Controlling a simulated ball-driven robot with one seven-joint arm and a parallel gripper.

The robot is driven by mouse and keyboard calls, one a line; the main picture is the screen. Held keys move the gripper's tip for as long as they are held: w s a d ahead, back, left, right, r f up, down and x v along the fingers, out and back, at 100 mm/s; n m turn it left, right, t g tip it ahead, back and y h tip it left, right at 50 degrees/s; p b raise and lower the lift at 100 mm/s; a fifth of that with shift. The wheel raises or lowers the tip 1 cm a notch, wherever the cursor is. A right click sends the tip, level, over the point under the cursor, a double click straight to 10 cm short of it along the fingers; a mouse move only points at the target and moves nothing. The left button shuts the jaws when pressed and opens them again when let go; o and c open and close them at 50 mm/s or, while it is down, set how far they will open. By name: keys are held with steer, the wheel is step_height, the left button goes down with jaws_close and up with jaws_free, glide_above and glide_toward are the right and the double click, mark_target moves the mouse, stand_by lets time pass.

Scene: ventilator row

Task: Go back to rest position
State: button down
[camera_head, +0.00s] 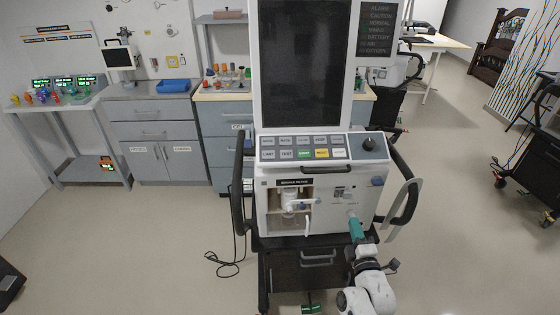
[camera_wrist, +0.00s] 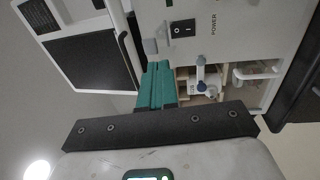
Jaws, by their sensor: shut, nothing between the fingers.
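My gripper (camera_head: 356,228) has teal fingers and shows at the lower right of the ventilator in the head view, close to its front panel. In the wrist view my gripper (camera_wrist: 157,84) has its fingers together with nothing between them. The ventilator (camera_head: 330,205) stands upright in front of me, with a large dark screen (camera_head: 303,65) and a row of labelled buttons. Its front has an open compartment with a white fitting (camera_head: 290,203). In the wrist view the power switch (camera_wrist: 183,29) is near the fingertips; I cannot tell whether they touch the panel.
Curved side handles (camera_head: 402,187) flank the ventilator. A cable (camera_head: 226,265) lies on the floor to its left. Grey cabinets (camera_head: 160,140) and a side table (camera_head: 55,105) with small coloured items stand behind left. A dark cart (camera_head: 530,160) is at the right. Floor between is clear.

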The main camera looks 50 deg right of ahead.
steer(key=w+a+f+m+g+y, duration=0.1)
steer(key=w+a+f+y, duration=0.15)
steer(key=a+y, duration=0.4)
steer(key=w+a+f+m+g+y, duration=0.15)
steer(key=w+a+y, duration=0.25)
steer(key=a, duration=0.6)
steer(key=s+a+r+m+g+y, duration=0.2)
steer(key=s+a+m+g, duration=0.5)
steer(key=s, duration=0.9)
steer(key=a+g+y, duration=0.1)
steer(key=a+g, duration=0.2)
steer(key=a, duration=0.2)
steer(key=shift+a+r, duration=0.35)
steer(key=c, duration=1.8)
jaws_free()
steer(key=shift+s, duration=0.1)
